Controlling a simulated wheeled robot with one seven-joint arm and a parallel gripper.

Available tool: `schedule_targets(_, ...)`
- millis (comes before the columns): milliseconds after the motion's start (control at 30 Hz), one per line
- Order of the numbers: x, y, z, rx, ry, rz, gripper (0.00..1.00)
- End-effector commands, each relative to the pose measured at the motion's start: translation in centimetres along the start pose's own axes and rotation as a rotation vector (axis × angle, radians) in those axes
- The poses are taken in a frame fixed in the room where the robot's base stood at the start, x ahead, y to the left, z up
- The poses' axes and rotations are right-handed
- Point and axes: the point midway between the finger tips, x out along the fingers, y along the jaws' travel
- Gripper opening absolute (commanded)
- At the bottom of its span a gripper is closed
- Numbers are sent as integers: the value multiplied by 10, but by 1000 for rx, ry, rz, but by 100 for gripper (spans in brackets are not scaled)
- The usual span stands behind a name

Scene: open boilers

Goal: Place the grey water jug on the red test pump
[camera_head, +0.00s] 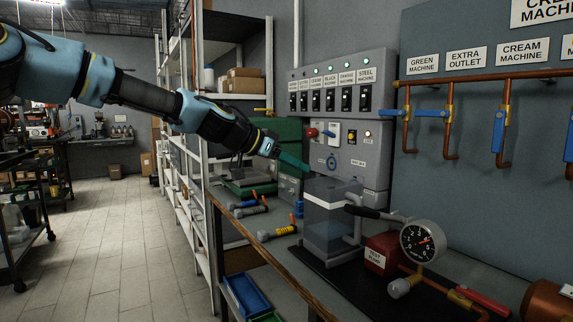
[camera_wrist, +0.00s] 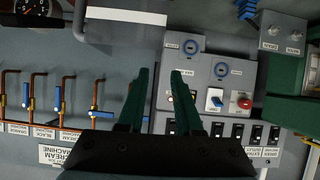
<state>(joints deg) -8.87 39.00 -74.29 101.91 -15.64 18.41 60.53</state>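The grey water jug (camera_head: 331,222), a see-through box-shaped vessel, stands upright at the bench's edge, just left of the red test pump (camera_head: 383,254). Whether the jug rests on part of the pump or only beside it, I cannot tell. The pump carries a round gauge (camera_head: 422,241) and a black-handled lever (camera_head: 370,212) crossing in front of the jug's right side. My gripper (camera_head: 304,165) hovers just above and behind the jug's left rim. In the wrist view my gripper (camera_wrist: 160,71) has its two green fingers apart with nothing between them. A pale rim (camera_wrist: 125,16), probably the jug's, shows beyond the fingertips.
A grey switch panel (camera_head: 345,110) stands close behind my gripper. Copper pipes with blue-handled valves (camera_head: 430,113) hang on the right wall. Several coloured-handled tools (camera_head: 277,233) lie on the bench left of the jug. Shelving (camera_head: 185,150) stands left; the floor aisle (camera_head: 110,230) is clear.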

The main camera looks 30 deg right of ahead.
Motion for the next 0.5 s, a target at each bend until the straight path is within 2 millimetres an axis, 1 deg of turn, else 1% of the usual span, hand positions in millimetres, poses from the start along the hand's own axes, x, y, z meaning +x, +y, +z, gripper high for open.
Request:
schedule_targets(100,-19,-1,-1,-1,-1,-4,34)
schedule_targets(200,-28,0,0,0,-2,-2,34)
schedule_targets(333,-34,0,0,0,0,0,34)
schedule_targets(500,-35,0,0,1,0,1,34)
